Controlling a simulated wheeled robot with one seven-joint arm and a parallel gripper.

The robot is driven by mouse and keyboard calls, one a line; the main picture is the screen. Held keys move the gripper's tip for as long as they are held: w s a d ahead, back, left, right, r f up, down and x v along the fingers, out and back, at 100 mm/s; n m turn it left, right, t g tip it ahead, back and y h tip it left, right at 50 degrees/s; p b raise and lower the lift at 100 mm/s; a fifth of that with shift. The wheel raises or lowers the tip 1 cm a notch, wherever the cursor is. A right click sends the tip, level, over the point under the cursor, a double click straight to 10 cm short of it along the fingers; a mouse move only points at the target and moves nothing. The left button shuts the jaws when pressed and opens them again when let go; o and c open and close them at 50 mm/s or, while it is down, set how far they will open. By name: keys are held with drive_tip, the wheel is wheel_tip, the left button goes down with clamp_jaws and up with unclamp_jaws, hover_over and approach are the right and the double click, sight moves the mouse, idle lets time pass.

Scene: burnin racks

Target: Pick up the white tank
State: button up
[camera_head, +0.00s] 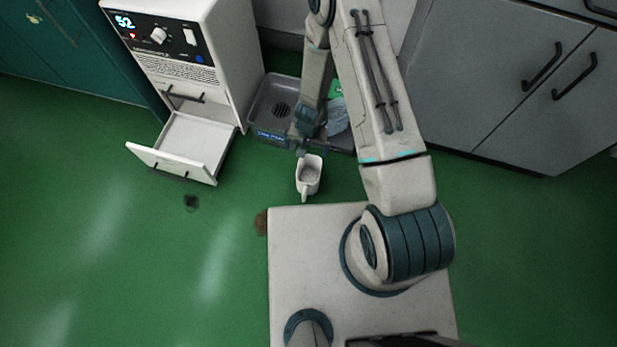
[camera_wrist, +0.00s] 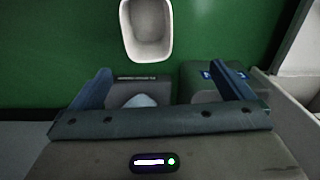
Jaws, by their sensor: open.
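The white tank (camera_head: 309,176) is an open-topped container with a spout or handle at its front. It stands on the green floor between the grey floor tray and my base. In the wrist view the tank (camera_wrist: 148,44) is at the top, with its open mouth towards the camera, and it looks empty. My gripper (camera_head: 301,146) is open and just behind the tank's far end in the head view. In the wrist view my gripper (camera_wrist: 166,76) has its two fingers spread, with the tank ahead of them and not between them. I cannot tell the exact gap.
A grey tray (camera_head: 263,112) with a drain grate and a bluish item lies behind the tank. A white machine (camera_head: 230,70) stands left, its lower drawer (camera_head: 176,146) pulled open. Grey cabinets (camera_head: 490,60) stand right. Brown (camera_head: 261,222) and dark (camera_head: 191,203) floor spots show.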

wheel_tip(320, 180, down, 6)
drive_tip(key=s, duration=0.3)
drive_tip(key=b, duration=0.3)
approach(308, 176)
wheel_tip(308, 176, up, 2)
drive_tip(key=s, duration=0.3)
drive_tip(key=shift+h, duration=0.4)
drive_tip(key=shift+w+a+f+b, duration=0.15)
drive_tip(key=shift+f+b, duration=0.7)
drive_tip(key=shift+f, duration=0.45)
drive_tip(key=shift+a+f+b, duration=0.2)
drive_tip(key=shift+f+b, duration=0.6)
drive_tip(key=shift+f, duration=0.55)
drive_tip(key=c, duration=1.1)
